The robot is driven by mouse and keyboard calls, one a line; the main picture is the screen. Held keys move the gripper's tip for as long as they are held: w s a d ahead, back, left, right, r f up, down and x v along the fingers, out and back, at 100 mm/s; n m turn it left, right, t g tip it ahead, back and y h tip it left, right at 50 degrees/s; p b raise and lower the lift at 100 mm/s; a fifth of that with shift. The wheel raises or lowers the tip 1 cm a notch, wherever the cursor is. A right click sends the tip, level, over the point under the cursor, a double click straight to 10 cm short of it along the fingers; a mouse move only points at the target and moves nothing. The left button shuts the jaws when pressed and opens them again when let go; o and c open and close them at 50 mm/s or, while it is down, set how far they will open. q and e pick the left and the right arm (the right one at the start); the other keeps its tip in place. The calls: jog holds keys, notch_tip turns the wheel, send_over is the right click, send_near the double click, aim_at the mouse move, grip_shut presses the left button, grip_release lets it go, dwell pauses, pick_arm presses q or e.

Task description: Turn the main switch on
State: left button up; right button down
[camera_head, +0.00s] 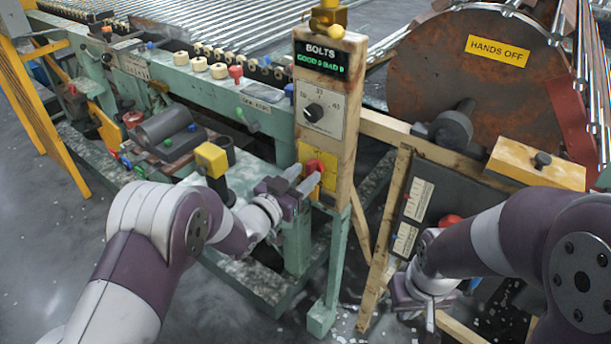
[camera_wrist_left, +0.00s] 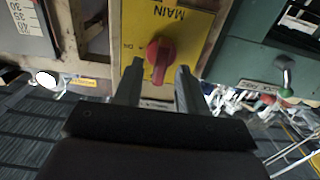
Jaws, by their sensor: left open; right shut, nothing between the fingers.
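The main switch is a red rotary knob (camera_wrist_left: 159,57) on a yellow plate (camera_wrist_left: 172,24) marked MAIN, which appears upside down in the left wrist view. In the head view the red knob (camera_head: 313,167) sits low on the wooden post, below the dial. My left gripper (camera_head: 303,178) is open in front of it. In the left wrist view my left gripper's fingers (camera_wrist_left: 156,82) stand on either side of the knob's lower end; I cannot tell whether they touch it. My right gripper (camera_head: 430,315) is low at the right, shut and empty, partly hidden by its arm.
Above the switch are a dial (camera_head: 314,112) and a BOLTS display (camera_head: 321,58). A yellow block (camera_head: 211,160) stands left of my left gripper. A dark board (camera_head: 425,205) leans to the right, and a large rusty disc (camera_head: 470,75) is behind.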

pick_arm(q)
jog(key=shift+x, duration=0.8)
jog(key=shift+c, duration=0.3)
grip_shut()
